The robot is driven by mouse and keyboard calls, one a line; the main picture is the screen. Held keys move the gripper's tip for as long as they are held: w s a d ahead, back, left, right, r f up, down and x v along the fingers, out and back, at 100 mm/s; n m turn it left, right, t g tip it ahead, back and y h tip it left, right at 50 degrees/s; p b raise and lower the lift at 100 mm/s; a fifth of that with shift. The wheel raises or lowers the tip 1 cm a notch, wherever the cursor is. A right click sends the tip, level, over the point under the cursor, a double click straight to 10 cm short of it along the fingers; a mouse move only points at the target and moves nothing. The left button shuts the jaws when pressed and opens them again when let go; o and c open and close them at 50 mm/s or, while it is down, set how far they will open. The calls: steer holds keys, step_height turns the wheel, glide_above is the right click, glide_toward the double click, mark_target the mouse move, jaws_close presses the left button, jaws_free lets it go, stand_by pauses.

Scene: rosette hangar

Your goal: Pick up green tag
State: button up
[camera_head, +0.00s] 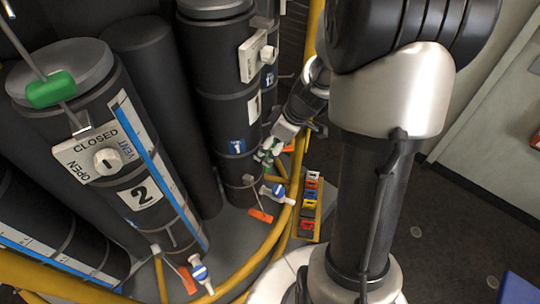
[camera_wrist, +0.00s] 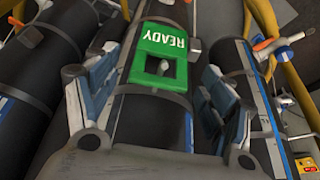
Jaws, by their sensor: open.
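In the wrist view a green tag (camera_wrist: 163,45) marked READY, with a square opening at its lower end, lies against a dark cylinder. My gripper (camera_wrist: 158,72) is open, with one finger on each side of the tag and cylinder. The fingers are apart from the tag. In the head view my gripper (camera_head: 275,143) is beside the cylinder marked 1, and a small bit of green (camera_head: 268,152) shows there, partly hidden by the gripper. Whether the tag hangs on something cannot be told.
Cylinder 2 (camera_head: 125,165) stands at left, with a green piece (camera_head: 50,90) on a rod above it. A yellow rail (camera_head: 250,262) curves around the cylinders. A rack of colored tags (camera_head: 311,205) is right of cylinder 1. Valves with orange handles (camera_head: 260,215) stick out low down.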

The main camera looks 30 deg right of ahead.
steer(key=shift+c, duration=0.4)
steer(key=c, duration=0.9)
